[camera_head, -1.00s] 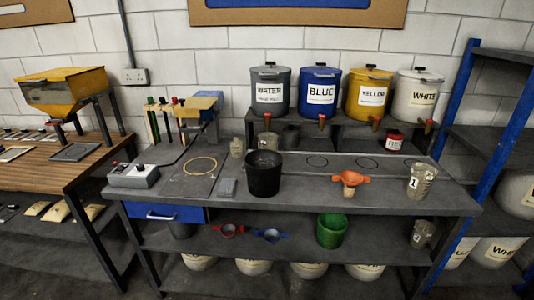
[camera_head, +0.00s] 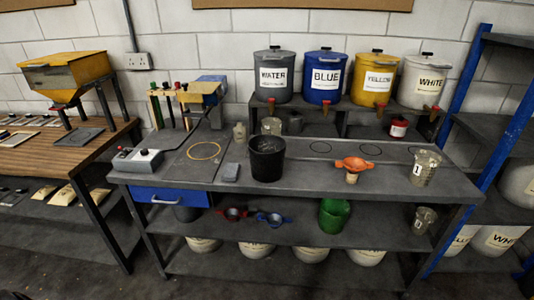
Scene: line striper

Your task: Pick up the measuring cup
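A clear measuring cup (camera_head: 426,168) marked "1" stands upright at the right end of the grey workbench top (camera_head: 320,187). A second, similar cup (camera_head: 424,220) stands on the shelf below it. Another clear container (camera_head: 271,126) stands at the back of the bench behind the black bucket; I cannot tell whether it is a measuring cup. Neither of my grippers is in view.
A black bucket (camera_head: 267,158) and an orange funnel (camera_head: 353,164) stand on the bench. Labelled drums, including blue (camera_head: 325,77), stand on the raised rack behind. A blue-post shelf (camera_head: 463,90) rises at the right. Floor in front is clear.

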